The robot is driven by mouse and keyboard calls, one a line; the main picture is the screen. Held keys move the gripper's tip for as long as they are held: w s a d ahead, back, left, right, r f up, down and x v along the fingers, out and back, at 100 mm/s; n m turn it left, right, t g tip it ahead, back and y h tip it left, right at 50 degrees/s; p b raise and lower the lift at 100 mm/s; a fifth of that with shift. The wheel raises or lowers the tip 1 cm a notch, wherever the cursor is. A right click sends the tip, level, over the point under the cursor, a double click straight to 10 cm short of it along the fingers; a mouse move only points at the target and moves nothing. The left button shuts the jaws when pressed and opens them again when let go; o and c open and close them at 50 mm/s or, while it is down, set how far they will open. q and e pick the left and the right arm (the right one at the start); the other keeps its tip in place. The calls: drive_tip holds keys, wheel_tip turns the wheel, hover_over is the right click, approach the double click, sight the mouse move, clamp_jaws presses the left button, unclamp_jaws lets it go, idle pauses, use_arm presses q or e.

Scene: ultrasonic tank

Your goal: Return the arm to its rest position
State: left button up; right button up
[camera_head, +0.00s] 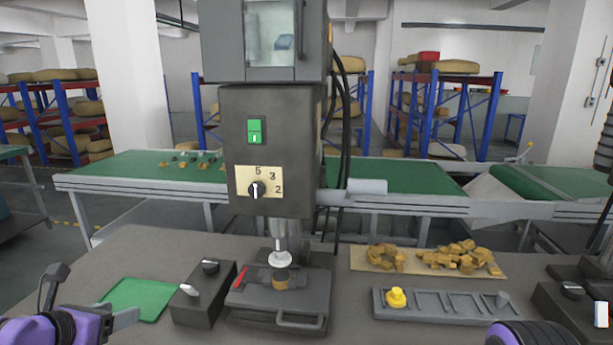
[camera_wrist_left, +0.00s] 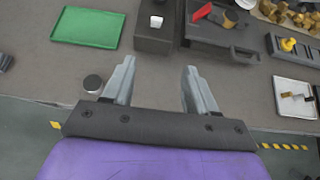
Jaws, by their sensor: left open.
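My left gripper (camera_head: 126,318) is at the lower left of the head view, near the front edge of the grey worktable (camera_head: 160,245). In the left wrist view its two fingers (camera_wrist_left: 156,80) stand apart with nothing between them. It is apart from the green tray (camera_head: 137,298), which lies beyond it. A purple part of my right arm shows at the bottom right of the head view, but its gripper is not seen.
A press machine (camera_head: 270,150) stands mid-table, with a brass piece (camera_head: 281,278) on its base. A dark box (camera_head: 205,295) stands left of it. A grey slotted tray (camera_head: 440,306) holds a yellow piece (camera_head: 396,298). Brown blocks (camera_head: 465,255) lie behind. A small dark cylinder (camera_wrist_left: 92,83) is beside the left finger.

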use_arm(q)
drive_tip(key=s+d+f+m+g+y, duration=0.15)
drive_tip(key=d+f+m, duration=0.25)
drive_tip(key=f, duration=0.4)
drive_tip(key=s+d+f+m+g, duration=0.3)
drive_tip(key=d+f+m, duration=0.2)
drive_tip(key=f, duration=0.3)
drive_tip(key=s+d+f+m+g+y, duration=0.1)
drive_tip(key=s+d+f+m+g, duration=0.2)
drive_tip(key=f, duration=0.5)
drive_tip(key=s+a+f+m+y, duration=0.1)
drive_tip(key=s+a+f+m, duration=0.1)
drive_tip(key=s+f+m, duration=0.55)
drive_tip(key=s+a+f+m+y, duration=0.1)
drive_tip(key=s+f+m, duration=0.4)
drive_tip(key=s+m, duration=0.45)
wheel_tip(320, 180, down, 10)
drive_tip(key=b, duration=1)
drive_tip(key=shift+s+a+r+n+g, duration=0.15)
drive_tip(key=shift+s+r+n+g, duration=0.05)
drive_tip(key=shift+s+n+g, duration=0.15)
use_arm(e)
wheel_tip(320, 180, down, 10)
drive_tip(key=shift+w, duration=0.15)
drive_tip(key=shift+a, duration=0.1)
